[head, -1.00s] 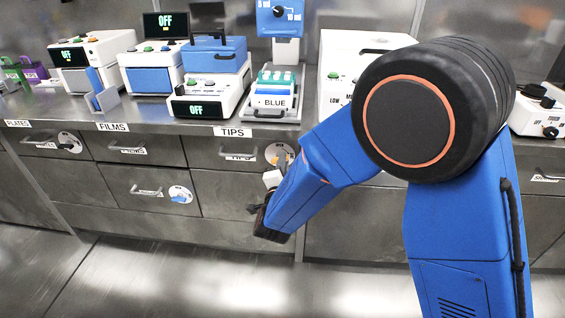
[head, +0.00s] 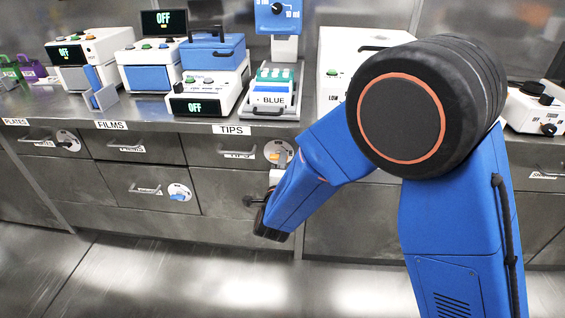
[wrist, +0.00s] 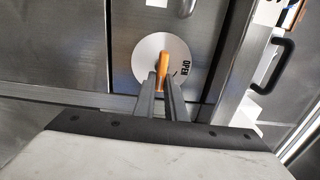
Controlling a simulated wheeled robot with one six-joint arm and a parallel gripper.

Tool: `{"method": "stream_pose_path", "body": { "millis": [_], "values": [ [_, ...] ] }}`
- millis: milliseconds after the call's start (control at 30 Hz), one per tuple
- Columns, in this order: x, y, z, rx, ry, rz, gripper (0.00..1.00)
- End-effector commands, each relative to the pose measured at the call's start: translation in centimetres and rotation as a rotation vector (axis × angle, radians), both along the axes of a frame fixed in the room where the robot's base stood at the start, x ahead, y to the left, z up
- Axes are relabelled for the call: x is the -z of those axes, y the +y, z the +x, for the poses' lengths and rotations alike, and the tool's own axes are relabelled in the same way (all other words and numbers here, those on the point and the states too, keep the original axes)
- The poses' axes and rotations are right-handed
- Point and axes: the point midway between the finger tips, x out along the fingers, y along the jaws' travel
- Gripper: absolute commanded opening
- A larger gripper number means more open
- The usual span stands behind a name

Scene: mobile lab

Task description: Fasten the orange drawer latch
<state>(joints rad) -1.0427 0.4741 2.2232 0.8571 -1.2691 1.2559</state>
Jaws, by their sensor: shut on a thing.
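The orange drawer latch (wrist: 163,68) is a small lever on a round white disc (wrist: 146,61) on a grey drawer front. In the wrist view it stands almost upright in the picture, with the word OPEN on the disc to its right. In the head view the disc (head: 279,152) sits at the right of the drawer under the TIPS label. My gripper (wrist: 163,84) is shut on the lever, one finger on each side. The lever's lower end is partly hidden between the fingers. In the head view my arm covers most of the gripper.
A blue latch (head: 179,192) sits on the lower drawer to the left. Drawer handles (head: 237,154) stick out from the fronts. The counter above (head: 205,127) holds several instruments. The floor (head: 180,275) before the drawers is clear.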

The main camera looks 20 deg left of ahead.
Motion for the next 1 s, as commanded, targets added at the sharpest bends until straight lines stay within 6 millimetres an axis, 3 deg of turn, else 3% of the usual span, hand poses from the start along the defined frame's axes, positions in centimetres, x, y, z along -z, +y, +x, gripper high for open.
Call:
{"method": "stream_pose_path", "body": {
  "millis": [133,167,233,667,1000],
  "values": [
    [0.1,-0.1,0.0,0.002,0.002,-0.001,0.00],
    [0.1,-0.1,0.0,0.002,0.002,-0.001,0.13],
    [0.1,-0.1,0.0,0.002,0.002,-0.001,0.30],
    [0.0,-0.1,-0.8,-0.001,0.001,-0.001,0.30],
    [0.0,-1.5,-6.6,-0.002,0.000,-0.002,0.30]
  ]
}}
